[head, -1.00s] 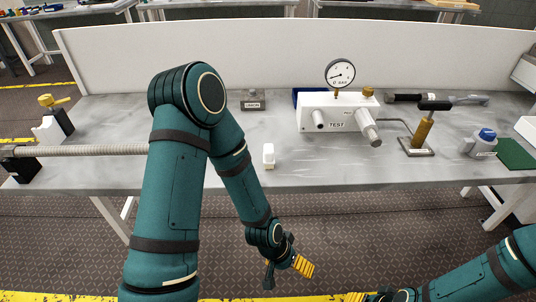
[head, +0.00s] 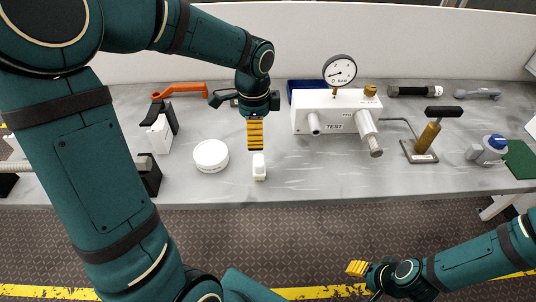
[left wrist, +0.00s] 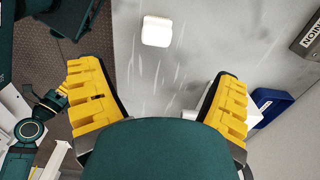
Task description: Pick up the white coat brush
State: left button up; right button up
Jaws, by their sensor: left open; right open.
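A small white block-shaped thing (head: 259,168), which I take for the white coat brush, stands on the grey bench near its front edge. It also shows in the left wrist view (left wrist: 156,31), near the top, beyond the fingertips. My left gripper (head: 255,134) points down over the bench, just behind the white thing in the head view. Its yellow fingers are open with nothing between them (left wrist: 158,78). My right gripper (head: 357,268) is open and empty, low in front of the bench, away from the white thing.
A round white tub (head: 211,156) stands left of the white thing. A white test box with a gauge (head: 320,124) stands to the right.

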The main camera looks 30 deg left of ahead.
aim_at(259, 159)
pick_arm(q)
notch_tip(259, 159, down, 8)
jog(key=shift+s+f+b, duration=0.1)
jog(key=shift+s+b, duration=0.05)
jog(key=shift+b, duration=0.85)
jog(key=shift+d+f+b, duration=0.2)
jog(key=shift+f+b, duration=0.25)
jog(key=shift+f, duration=0.75)
jog(key=shift+d+f+b, duration=0.15)
jog(key=shift+f+b, duration=0.25)
jog(key=shift+f, duration=1.3)
jog(key=shift+r, duration=0.1)
jog(key=c, duration=1.2)
